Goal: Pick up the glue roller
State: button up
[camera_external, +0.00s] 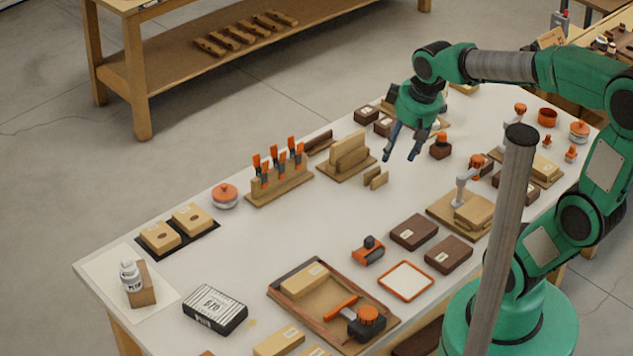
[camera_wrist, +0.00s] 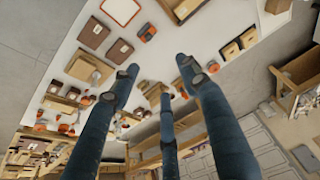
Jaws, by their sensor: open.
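An orange-handled tool with a dark body and round orange top (camera_external: 367,322), which looks like the glue roller, lies in a shallow wooden tray (camera_external: 290,313) at the front of the bench. A wooden block lies in the same tray. My gripper (camera_external: 401,157) is open and empty, fingers pointing down, above the far middle of the bench and well away from the tray. In the wrist view its spread fingers (camera_wrist: 165,82) have nothing between them. Only part of the tray (camera_wrist: 183,12) shows at that view's top edge; the tool cannot be made out there.
A smaller orange-and-black tool (camera_external: 368,250) and an orange-rimmed pad (camera_external: 405,281) lie behind the tray. Dark wooden blocks (camera_external: 414,232) and a clamp fixture (camera_external: 466,207) stand to the right. Upright orange clamps (camera_external: 278,172) stand left of my gripper. The bench's left middle is fairly clear.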

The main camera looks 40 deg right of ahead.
jog(key=w+d+f+g, duration=0.2)
jog(key=w+d+f, duration=0.1)
jog(key=w+f, duration=0.6)
jog(key=g, duration=0.2)
send_over(370, 238)
notch_tip(370, 238, down, 16)
jog(key=shift+f+b, duration=0.8)
jog(key=shift+f, duration=3.5)
jog(key=shift+f, duration=0.15)
jog(key=shift+f+b, duration=0.65)
jog(key=shift+f, duration=1.8)
grip_shut()
